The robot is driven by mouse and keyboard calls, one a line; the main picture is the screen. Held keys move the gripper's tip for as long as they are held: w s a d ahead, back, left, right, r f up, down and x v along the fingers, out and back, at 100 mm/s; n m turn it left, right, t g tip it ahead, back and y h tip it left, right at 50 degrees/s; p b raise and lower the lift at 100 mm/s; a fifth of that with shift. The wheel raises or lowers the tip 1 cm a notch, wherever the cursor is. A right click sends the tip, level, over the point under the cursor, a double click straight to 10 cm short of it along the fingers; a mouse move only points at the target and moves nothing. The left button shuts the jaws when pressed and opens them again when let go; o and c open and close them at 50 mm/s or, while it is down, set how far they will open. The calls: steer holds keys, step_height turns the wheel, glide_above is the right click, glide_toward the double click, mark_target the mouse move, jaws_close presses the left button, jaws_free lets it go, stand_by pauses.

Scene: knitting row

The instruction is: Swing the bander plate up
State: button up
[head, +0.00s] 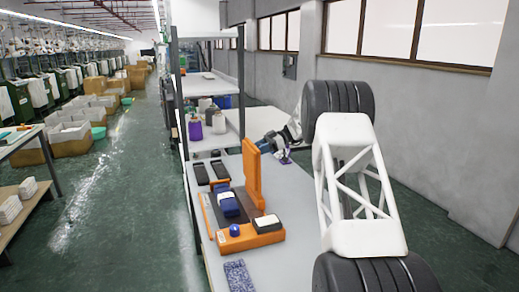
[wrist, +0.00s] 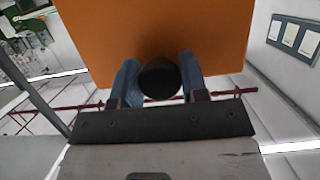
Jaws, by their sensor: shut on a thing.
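The bander's orange plate (head: 252,180) stands close to upright on the bench in the head view, above the orange bander base (head: 238,241). In the wrist view the plate (wrist: 150,35) fills the upper middle. A round black knob (wrist: 158,79) sticks out from it. My gripper (wrist: 158,82) has its blue fingers shut on this knob, one on each side. In the head view my gripper (head: 266,145) is at the plate's far right side near its top, partly hidden by the plate. A blue bundle (head: 228,204) lies on the bander bed, left of the plate.
A blue ball knob (head: 234,230) and a white-topped block (head: 267,222) sit on the base's front. Dark trays (head: 201,174) lie behind left. A speckled blue cloth (head: 240,275) lies in front. Bottles (head: 195,128) stand on a surface behind. The bench right of the plate looks clear.

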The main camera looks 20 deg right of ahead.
steer(key=shift+d, duration=0.15)
steer(key=shift+d+f+y, duration=0.3)
steer(key=shift+d+y, duration=0.1)
steer(key=shift+d, duration=0.35)
steer(key=shift+d+f+y, duration=0.3)
steer(key=shift+d+y, duration=0.1)
steer(key=shift+d, duration=0.3)
steer(key=o, duration=0.8)
steer(key=shift+c, duration=0.2)
steer(key=shift+d+r, duration=0.15)
steer(key=d+r, duration=0.4)
steer(key=d, duration=0.1)
steer(key=shift+d, duration=0.3)
